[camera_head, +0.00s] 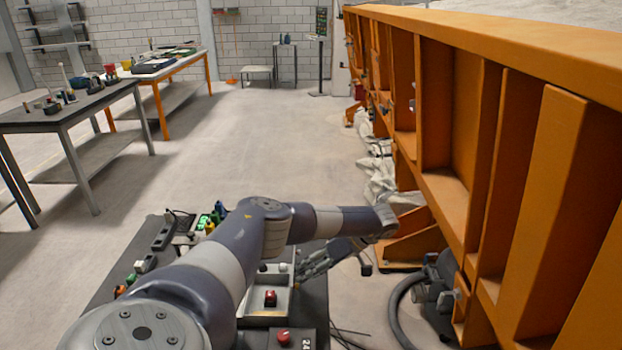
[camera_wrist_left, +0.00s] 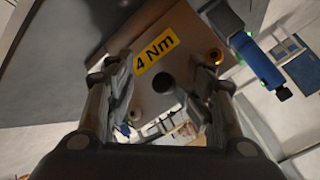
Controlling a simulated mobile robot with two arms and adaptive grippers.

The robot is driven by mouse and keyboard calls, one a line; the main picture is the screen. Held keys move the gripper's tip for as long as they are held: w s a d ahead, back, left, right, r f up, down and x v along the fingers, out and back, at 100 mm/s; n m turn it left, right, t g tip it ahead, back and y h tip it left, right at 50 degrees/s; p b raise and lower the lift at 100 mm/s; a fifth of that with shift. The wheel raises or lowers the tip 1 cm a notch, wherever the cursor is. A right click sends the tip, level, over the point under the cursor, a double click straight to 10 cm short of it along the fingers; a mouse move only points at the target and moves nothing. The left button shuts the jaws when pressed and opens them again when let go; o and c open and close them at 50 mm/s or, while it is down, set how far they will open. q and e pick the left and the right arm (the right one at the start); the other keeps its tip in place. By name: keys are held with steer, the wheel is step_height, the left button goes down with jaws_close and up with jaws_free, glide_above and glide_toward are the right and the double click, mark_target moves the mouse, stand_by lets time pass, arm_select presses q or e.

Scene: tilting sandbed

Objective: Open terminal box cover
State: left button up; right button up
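My left gripper (camera_head: 308,265) hangs over the right side of the dark worktable, reached by my arm coming in from the lower left. In the left wrist view my gripper (camera_wrist_left: 160,88) has its two fingers well apart. I cannot tell for certain whether this panel is the terminal box cover. My right gripper is out of view.
A blue tool (camera_wrist_left: 258,62) shows in the wrist view. The tall orange steel frame (camera_head: 440,190) bounds the right. Open floor (camera_head: 245,140) lies beyond.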

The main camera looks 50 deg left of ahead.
arm_select(q)
steer(key=shift+s+d+f, duration=0.1)
steer(key=shift+s+f, duration=0.1)
steer(key=shift+f, duration=0.2)
steer(key=shift+w, duration=0.15)
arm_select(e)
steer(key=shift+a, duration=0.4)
arm_select(q)
steer(key=shift+a+r, duration=0.1)
steer(key=shift+a, duration=0.1)
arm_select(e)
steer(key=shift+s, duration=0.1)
arm_select(q)
steer(key=v, duration=1.2)
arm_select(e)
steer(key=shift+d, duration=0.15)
arm_select(q)
steer(key=shift+d, duration=0.1)
